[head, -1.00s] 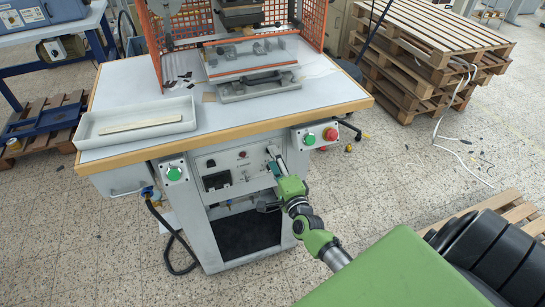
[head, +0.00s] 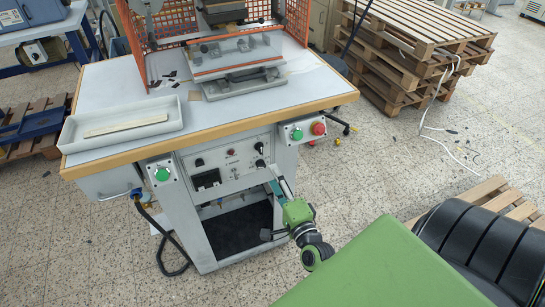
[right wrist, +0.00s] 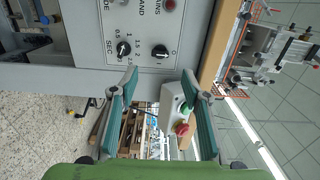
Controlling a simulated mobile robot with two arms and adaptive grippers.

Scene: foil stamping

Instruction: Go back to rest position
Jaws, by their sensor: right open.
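My right gripper (head: 275,178) is in front of the control panel (head: 228,168) of the stamping machine, at the panel's lower right. In the right wrist view the same gripper (right wrist: 159,73) has its two fingers wide apart with nothing between them. The panel with its black knobs (right wrist: 123,48) lies beyond the fingertips, and the gripper appears apart from it. My left gripper is not in view.
The grey-white table (head: 112,92) carries a tray (head: 75,134) and the press with orange guards (head: 137,45). Button boxes (head: 306,131) hang at its front edge. Pallets (head: 390,75) stand at the right. Open floor (head: 385,165) lies between.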

